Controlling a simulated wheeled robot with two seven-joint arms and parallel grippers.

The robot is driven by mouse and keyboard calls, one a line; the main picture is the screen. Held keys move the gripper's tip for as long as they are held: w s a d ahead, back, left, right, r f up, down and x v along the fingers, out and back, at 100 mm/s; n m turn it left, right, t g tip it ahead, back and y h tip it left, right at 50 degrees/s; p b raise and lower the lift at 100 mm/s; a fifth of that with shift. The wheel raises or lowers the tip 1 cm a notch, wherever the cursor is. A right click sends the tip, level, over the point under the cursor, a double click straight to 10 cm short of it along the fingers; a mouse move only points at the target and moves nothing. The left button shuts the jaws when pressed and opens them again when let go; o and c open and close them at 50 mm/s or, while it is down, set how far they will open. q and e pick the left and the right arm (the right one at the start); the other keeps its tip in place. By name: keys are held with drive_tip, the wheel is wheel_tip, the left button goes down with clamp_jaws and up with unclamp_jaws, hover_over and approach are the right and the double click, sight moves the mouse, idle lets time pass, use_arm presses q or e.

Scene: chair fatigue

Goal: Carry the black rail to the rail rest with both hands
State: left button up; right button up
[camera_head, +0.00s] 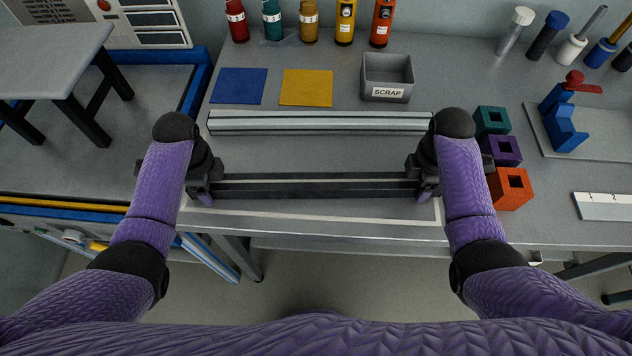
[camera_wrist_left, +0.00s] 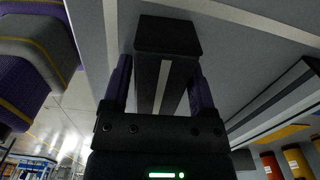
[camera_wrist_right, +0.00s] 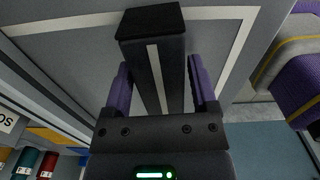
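The black rail (camera_head: 315,187) lies left to right near the front of the grey bench, with a pale stripe along its top. My left gripper (camera_head: 203,185) is at its left end and my right gripper (camera_head: 428,182) at its right end. In the left wrist view the purple fingers (camera_wrist_left: 160,88) close on both sides of the rail (camera_wrist_left: 165,38).
A white outline (camera_head: 320,218) marks the bench around the rail. Blue (camera_head: 238,86) and yellow (camera_head: 307,88) mats and a SCRAP bin (camera_head: 387,78) are behind. Green (camera_head: 492,121), purple (camera_head: 503,150) and orange (camera_head: 512,189) blocks stand close to my right gripper.

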use_arm(q)
clamp_jaws()
use_arm(e)
clamp_jaws()
drive_tip(key=shift+r, duration=0.1)
idle(0.8)
